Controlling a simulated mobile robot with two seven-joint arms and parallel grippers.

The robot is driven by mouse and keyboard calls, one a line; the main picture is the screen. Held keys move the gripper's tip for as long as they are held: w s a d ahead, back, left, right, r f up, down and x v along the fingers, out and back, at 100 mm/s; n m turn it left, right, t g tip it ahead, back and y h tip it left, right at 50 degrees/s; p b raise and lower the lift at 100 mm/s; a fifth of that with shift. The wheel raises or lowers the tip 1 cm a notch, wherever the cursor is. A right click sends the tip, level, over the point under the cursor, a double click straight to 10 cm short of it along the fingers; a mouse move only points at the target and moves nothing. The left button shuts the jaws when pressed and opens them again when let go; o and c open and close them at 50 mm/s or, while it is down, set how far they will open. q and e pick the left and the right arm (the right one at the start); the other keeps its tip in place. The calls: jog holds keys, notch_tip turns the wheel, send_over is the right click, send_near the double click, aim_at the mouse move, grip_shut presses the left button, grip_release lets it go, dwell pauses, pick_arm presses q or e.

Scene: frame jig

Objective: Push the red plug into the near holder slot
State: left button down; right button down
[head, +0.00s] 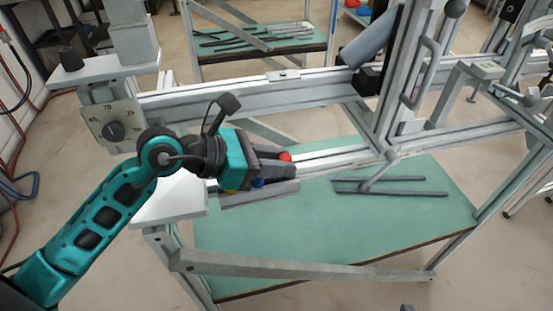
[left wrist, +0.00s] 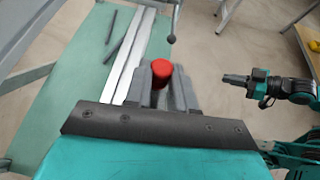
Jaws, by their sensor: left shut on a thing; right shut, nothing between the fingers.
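My left gripper (head: 283,166) is shut on the red plug (head: 286,156); in the left wrist view the plug (left wrist: 160,71) sits between the two grey fingers. In the head view the gripper is above a grey rail-like holder (head: 262,194) at the left of the green table. The near holder slot is hidden. My right gripper (left wrist: 236,79) shows only in the left wrist view, out to the right, shut and empty.
Dark bars (head: 390,187) lie on the green table (head: 330,235). A metal frame beam (head: 240,101) runs behind my left arm. The table's front middle is clear.

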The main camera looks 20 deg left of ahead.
pick_arm(q)
jog(key=shift+f, duration=0.2)
jog(key=shift+r+p, duration=0.3)
jog(key=shift+r, duration=0.15)
jog(key=a+r+p, duration=0.4)
jog(key=a+r, duration=0.1)
jog(key=r, duration=0.2)
jog(key=d+m+g, duration=0.1)
jog(key=d+f+m+g+h, duration=0.1)
jog(key=d+m+g, duration=0.1)
jog(key=d+f+m+g+h+b, duration=0.1)
jog(key=shift+w+d+m, duration=0.25)
jog(key=shift+d+m, duration=0.05)
jog(key=shift+d, duration=0.05)
dwell(0.6)
jog(key=shift+f, duration=0.15)
jog(key=shift+f+b, duration=1.7)
jog(key=shift+f, duration=0.75)
